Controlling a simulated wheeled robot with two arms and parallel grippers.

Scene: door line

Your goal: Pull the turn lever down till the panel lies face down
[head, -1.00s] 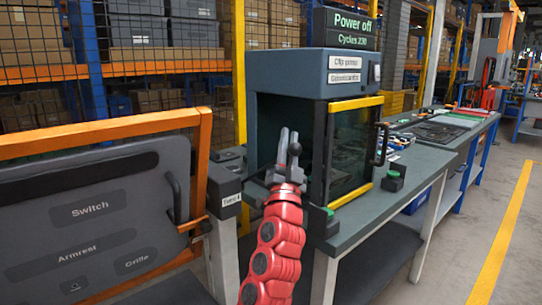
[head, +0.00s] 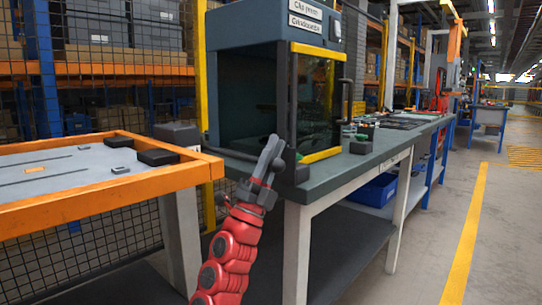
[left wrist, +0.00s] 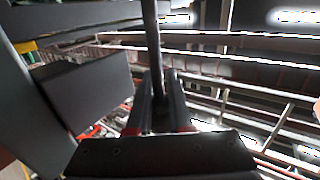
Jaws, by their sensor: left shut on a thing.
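The panel in the orange frame (head: 185,175) lies about level at the left of the head view. A pale grey side with thin lines (head: 60,170) faces up, and no printed labels show on it. My left gripper (head: 270,157) is at the right of the frame, in front of the grey bench cabinet. In the left wrist view its fingers (left wrist: 160,95) are shut on a dark bar, the turn lever (left wrist: 152,40). In the head view the lever is hard to make out behind the gripper. My right gripper is not in view.
A cabinet with a glass door (head: 318,105) stands on the green-topped bench (head: 365,163) just behind and right of my left gripper. The floor (head: 425,240) at the right is clear.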

